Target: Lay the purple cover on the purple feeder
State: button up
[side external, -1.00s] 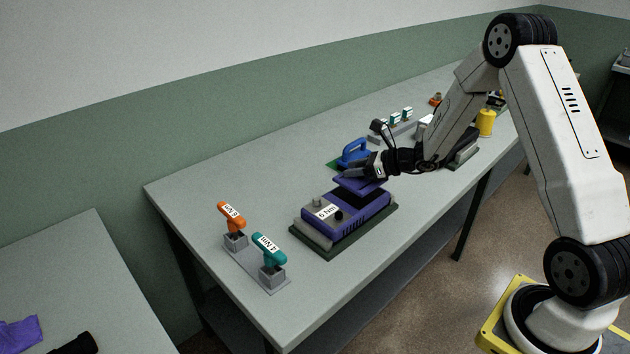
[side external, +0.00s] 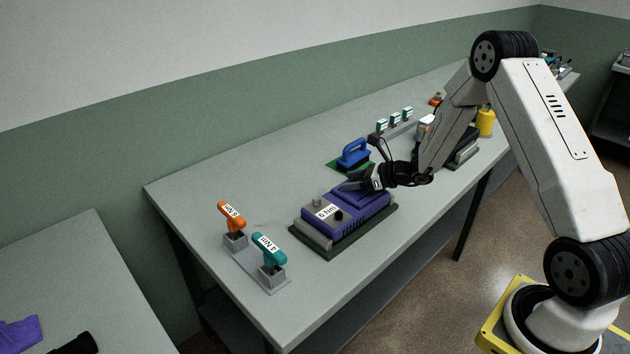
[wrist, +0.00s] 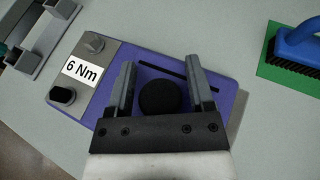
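The purple feeder (side external: 327,226) has a grey end block, a white "6 Nm" label and a dark green base, and stands on the bench. The purple cover (wrist: 225,97) is a flat plate with a black round knob (wrist: 158,97). It appears to lie flat on the feeder's right part; its underside and edge contact are hidden. My gripper (wrist: 160,60) is right over it, fingers spread either side of the knob with a thin gap at each side. In the side external view my gripper (side external: 352,185) covers much of the cover.
A blue-handled brush (side external: 353,154) on a green mat is close behind my gripper. Orange (side external: 231,216) and teal (side external: 268,249) drivers stand in a grey holder at front left. A yellow spool (side external: 486,122) stands at the back right.

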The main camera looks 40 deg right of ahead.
jog(key=shift+o, duration=0.5)
jog(key=shift+r, duration=0.1)
jog(key=shift+r, duration=0.15)
jog(key=v, duration=1.2)
